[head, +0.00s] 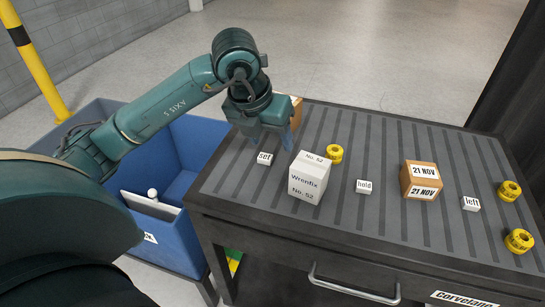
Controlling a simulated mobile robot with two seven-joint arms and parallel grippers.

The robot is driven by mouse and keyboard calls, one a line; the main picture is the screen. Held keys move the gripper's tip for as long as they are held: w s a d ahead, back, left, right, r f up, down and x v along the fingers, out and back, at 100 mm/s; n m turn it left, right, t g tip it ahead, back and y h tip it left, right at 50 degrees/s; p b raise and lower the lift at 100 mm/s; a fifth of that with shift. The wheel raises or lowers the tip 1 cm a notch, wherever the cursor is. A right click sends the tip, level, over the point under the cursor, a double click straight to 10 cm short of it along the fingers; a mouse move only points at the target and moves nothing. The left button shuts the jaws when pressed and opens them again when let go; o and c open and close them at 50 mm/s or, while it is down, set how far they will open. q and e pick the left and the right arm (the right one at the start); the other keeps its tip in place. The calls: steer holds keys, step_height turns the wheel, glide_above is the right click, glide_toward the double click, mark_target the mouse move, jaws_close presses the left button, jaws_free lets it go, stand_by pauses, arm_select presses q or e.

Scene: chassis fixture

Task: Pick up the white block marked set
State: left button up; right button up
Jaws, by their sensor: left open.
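The white block marked set (264,158) lies on the ribbed grey table top near its left edge. My left gripper (273,139) is open and points down just above and behind this block. I cannot tell whether a finger touches it. Two other small white blocks lie on the table: one marked hold (364,187) near the middle and one marked left (471,203) to the right. My right gripper does not show.
A white box marked Wronfix (308,178) stands close right of the set block. A brown box sits partly hidden behind my gripper; another, marked 21 NOV (420,181), stands further right. Yellow rings (335,153) lie about. A blue bin (185,240) stands left of the table (385,240).

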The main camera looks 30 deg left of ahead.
arm_select(q)
steer(key=w+a+n+y, duration=0.1)
steer(key=a+y, duration=0.1)
steer(key=a, duration=0.1)
glide_toward(265, 157)
steer(key=shift+x, duration=1.25)
steer(key=p+x, duration=0.1)
steer(key=x, duration=0.3)
steer(key=shift+a+f, duration=0.15)
steer(key=shift+f, duration=0.2)
steer(key=shift+w+f, duration=0.25)
steer(key=shift+f, duration=0.2)
steer(key=shift+c, duration=0.6)
steer(key=c, duration=0.9)
steer(key=shift+c, duration=0.2)
